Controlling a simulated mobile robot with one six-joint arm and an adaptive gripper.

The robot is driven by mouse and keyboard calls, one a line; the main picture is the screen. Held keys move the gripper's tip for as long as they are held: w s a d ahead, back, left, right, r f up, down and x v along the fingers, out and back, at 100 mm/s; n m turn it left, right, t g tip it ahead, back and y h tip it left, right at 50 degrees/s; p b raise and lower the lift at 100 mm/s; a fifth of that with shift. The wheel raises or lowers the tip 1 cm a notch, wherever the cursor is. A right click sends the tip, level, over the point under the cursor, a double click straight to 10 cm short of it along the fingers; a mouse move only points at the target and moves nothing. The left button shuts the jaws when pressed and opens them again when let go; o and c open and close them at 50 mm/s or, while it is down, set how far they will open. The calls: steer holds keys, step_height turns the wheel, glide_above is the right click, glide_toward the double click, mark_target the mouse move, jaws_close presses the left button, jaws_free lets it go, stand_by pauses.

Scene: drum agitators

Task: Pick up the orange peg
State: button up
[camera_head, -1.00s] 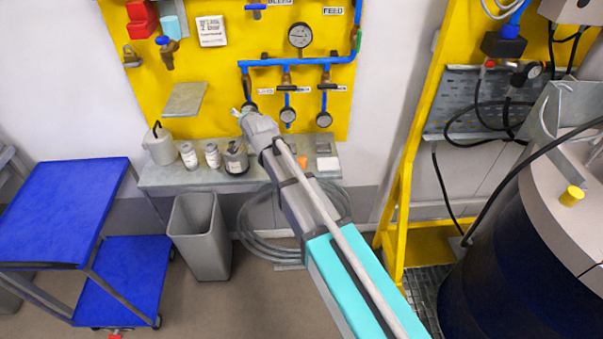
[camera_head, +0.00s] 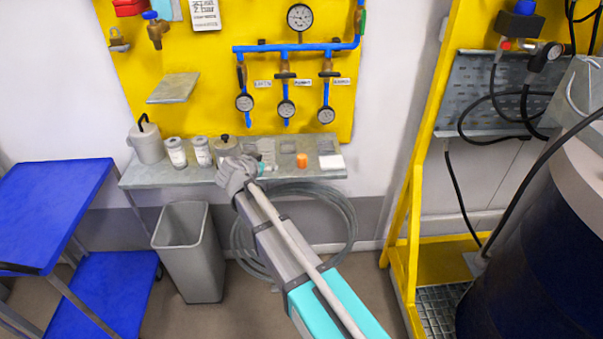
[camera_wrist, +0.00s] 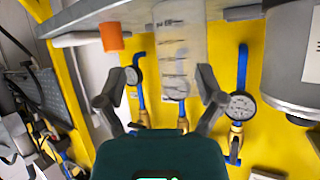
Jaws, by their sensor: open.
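The orange peg (camera_head: 301,160) is a short cylinder standing on the grey shelf (camera_head: 160,177) under the yellow panel, right of my gripper (camera_head: 256,164). The peg also shows in the wrist view (camera_wrist: 111,37), at upper left, outside and beyond the left finger. My gripper in the wrist view (camera_wrist: 162,82) has its fingers spread with nothing held. A clear graduated beaker (camera_wrist: 178,35) stands beyond the gap between the fingers. In the head view my gripper hides part of the shelf and its fingertips are hard to make out.
A grey lidded pot (camera_head: 227,148), two white jars (camera_head: 176,152) and a grey canister (camera_head: 147,142) stand left on the shelf. Gauges (camera_head: 286,109) hang above. A bin (camera_head: 190,250) and coiled hose (camera_head: 335,215) are below.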

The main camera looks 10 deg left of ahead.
mark_target(299, 160)
steer(key=d+m+h+b, duration=0.1)
steer(key=h+b, duration=0.1)
steer(key=s+d+f+m+t+h+b, duration=0.1)
steer(key=b, duration=0.1)
steer(key=s+d+t+h+b, duration=0.1)
steer(key=h+b, duration=0.1)
steer(key=shift+s+d+f+m+h+b, duration=0.1)
steer(key=shift+f+m+h+b, duration=0.2)
steer(key=shift+m+b, duration=0.1)
steer(key=shift+b+x, duration=0.55)
steer(key=shift+x, duration=3.6)
steer(key=shift+r, duration=0.1)
steer(key=shift+b+x, duration=0.45)
steer(key=shift+x, duration=2.35)
jaws_close()
